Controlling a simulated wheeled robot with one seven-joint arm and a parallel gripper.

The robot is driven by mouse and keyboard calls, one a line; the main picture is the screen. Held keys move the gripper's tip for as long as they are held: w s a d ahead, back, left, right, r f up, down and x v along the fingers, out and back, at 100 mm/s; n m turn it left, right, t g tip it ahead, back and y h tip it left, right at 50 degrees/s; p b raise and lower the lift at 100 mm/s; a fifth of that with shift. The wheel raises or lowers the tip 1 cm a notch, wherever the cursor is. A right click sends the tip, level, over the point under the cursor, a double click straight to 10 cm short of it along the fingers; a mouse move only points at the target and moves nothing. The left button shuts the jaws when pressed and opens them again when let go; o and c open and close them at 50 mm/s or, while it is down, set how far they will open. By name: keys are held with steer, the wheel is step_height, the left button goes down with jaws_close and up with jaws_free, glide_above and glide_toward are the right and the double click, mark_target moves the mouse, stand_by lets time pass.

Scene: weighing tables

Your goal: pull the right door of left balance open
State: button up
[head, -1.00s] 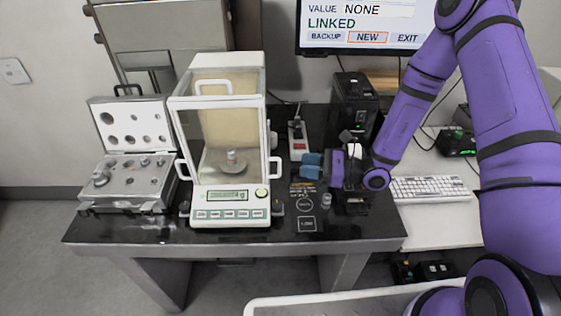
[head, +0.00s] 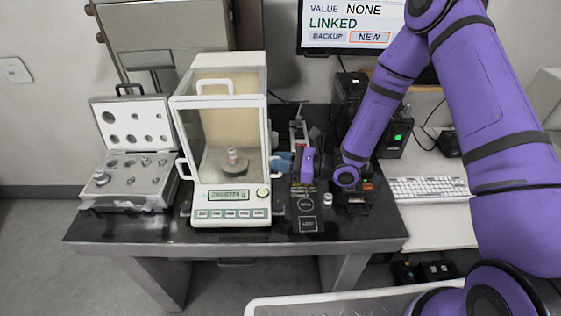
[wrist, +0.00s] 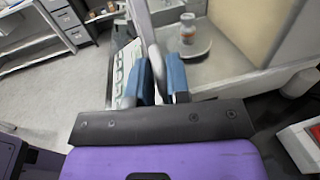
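The left balance (head: 231,193) stands on the dark table, with glass sides and a lit display. A metal weight (head: 232,158) sits on its pan; the weight also shows in the wrist view (wrist: 187,28). My gripper (head: 281,162) is at the balance's right side, at the right door's handle. In the wrist view, the blue fingertips (wrist: 161,78) stand on either side of the pale handle bar (wrist: 157,62). I cannot tell whether they press on it. In the head view, my gripper hides most of this handle. The right door looks closed.
An open case of weights (head: 130,183) lies left of the balance. A keyboard (head: 428,189) lies on the neighbouring white table.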

jaws_close()
steer(key=w, duration=1.5)
steer(key=shift+d, duration=0.3)
steer(key=shift+w, duration=0.1)
steer(key=o, duration=0.5)
jaws_free()
steer(key=v, duration=1.1)
